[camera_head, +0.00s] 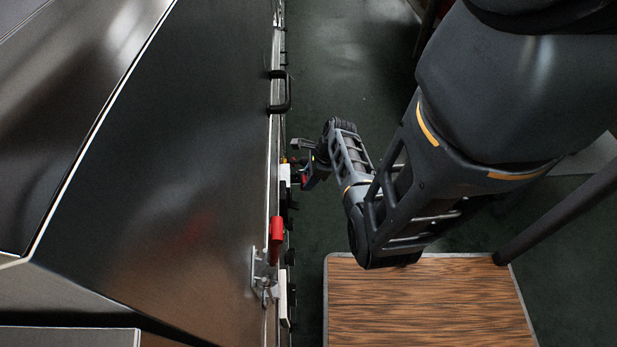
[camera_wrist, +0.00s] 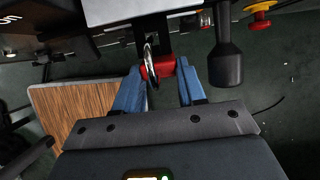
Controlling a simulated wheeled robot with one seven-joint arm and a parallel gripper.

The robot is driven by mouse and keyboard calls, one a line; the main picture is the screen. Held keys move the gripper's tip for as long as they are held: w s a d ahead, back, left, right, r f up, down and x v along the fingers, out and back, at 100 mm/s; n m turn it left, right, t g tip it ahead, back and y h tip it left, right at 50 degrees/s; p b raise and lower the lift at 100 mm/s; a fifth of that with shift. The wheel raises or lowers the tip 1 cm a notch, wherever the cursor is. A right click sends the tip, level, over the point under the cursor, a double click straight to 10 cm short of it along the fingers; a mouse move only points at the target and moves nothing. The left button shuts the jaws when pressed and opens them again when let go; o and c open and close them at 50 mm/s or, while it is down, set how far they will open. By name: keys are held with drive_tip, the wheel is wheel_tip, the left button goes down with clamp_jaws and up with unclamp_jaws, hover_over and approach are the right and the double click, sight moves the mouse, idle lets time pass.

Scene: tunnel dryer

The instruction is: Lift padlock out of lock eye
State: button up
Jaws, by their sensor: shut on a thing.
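My gripper (camera_wrist: 160,78) has its two blue fingers shut on the red body of the padlock (camera_wrist: 166,67). The padlock's metal shackle (camera_wrist: 148,62) rises as a ring at the left finger. In the wrist view the lock eye cannot be made out clearly, so I cannot tell whether the shackle is still through it. In the head view my gripper (camera_head: 303,172) is beside the front edge of the dryer, and only a little red shows at it.
The dryer's dark metal panel (camera_head: 165,150) fills the left, with a black handle (camera_head: 280,92) and a red-gripped latch (camera_head: 276,230) on its edge. A black knob (camera_wrist: 225,62) is close right of the fingers. A wood-topped platform (camera_head: 425,300) stands below; dark floor lies beyond.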

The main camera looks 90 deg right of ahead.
sight(307, 176)
drive_tip(key=shift+w+p+v, duration=0.2)
drive_tip(key=shift+p+v, duration=0.95)
drive_tip(key=shift+p, duration=0.05)
drive_tip(key=shift+w+p+v, duration=0.2)
drive_tip(key=shift+p+v, duration=0.9)
drive_tip(key=shift+p, duration=0.1)
drive_tip(key=shift+r, duration=0.2)
drive_tip(key=shift+r, duration=0.1)
drive_tip(key=shift+r+p, duration=1.4)
drive_tip(key=shift+p, duration=0.45)
